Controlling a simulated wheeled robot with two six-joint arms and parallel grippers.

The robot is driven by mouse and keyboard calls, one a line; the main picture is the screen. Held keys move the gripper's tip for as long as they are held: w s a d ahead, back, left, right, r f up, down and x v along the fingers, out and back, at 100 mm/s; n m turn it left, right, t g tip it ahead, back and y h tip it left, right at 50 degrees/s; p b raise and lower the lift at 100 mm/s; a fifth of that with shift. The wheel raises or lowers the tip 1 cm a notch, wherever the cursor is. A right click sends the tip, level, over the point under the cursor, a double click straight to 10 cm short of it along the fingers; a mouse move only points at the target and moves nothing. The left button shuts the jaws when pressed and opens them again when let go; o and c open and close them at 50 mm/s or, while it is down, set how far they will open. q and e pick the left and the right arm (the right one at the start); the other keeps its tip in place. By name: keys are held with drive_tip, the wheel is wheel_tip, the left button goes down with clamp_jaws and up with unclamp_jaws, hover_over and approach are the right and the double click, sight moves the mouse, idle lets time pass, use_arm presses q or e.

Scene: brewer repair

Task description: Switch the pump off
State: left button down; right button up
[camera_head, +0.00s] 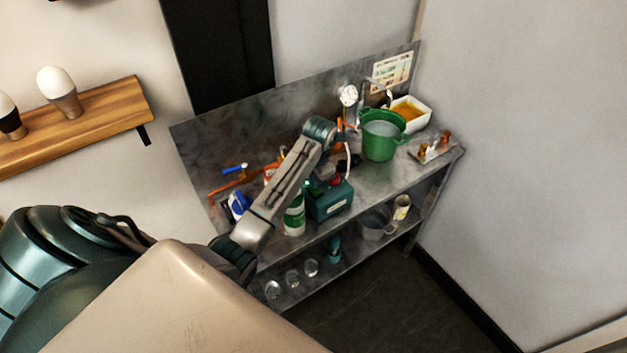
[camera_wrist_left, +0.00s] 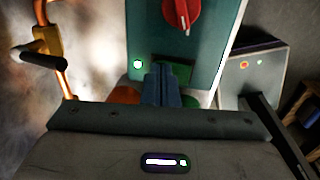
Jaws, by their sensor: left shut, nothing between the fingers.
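The pump is a teal box (camera_head: 331,203) on the upper steel shelf, beside a green-and-white bottle (camera_head: 294,216). In the left wrist view its teal panel (camera_wrist_left: 215,45) carries a red knob (camera_wrist_left: 181,15), a lit green lamp (camera_wrist_left: 138,64) and a dark green square (camera_wrist_left: 180,71). My left gripper (camera_wrist_left: 162,84) is shut and empty, its fingertips over the lower edge of the dark green square. I cannot tell whether they touch it. In the head view my left arm reaches over the shelf and its fingers are hard to make out. My right gripper is not in view.
A green pot (camera_head: 381,137) and a white container (camera_head: 411,113) stand to the right on the shelf. An orange pipe with a dark handle (camera_wrist_left: 38,57) is left of the panel. Glasses (camera_head: 292,278) stand on the lower shelf.

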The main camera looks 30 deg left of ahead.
use_arm(q)
drive_tip(key=shift+s, duration=0.2)
drive_tip(key=shift+s+r, duration=0.1)
drive_tip(key=shift+s, duration=0.1)
drive_tip(key=shift+w+d, duration=0.2)
drive_tip(key=shift+d, duration=0.2)
drive_tip(key=shift+s+d+r+p, duration=0.1)
drive_tip(key=shift+s+d+p, duration=0.2)
drive_tip(key=shift+d, duration=0.05)
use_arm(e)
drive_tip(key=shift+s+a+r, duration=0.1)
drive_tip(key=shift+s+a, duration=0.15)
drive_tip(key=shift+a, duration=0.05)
use_arm(q)
drive_tip(key=shift+w, duration=0.1)
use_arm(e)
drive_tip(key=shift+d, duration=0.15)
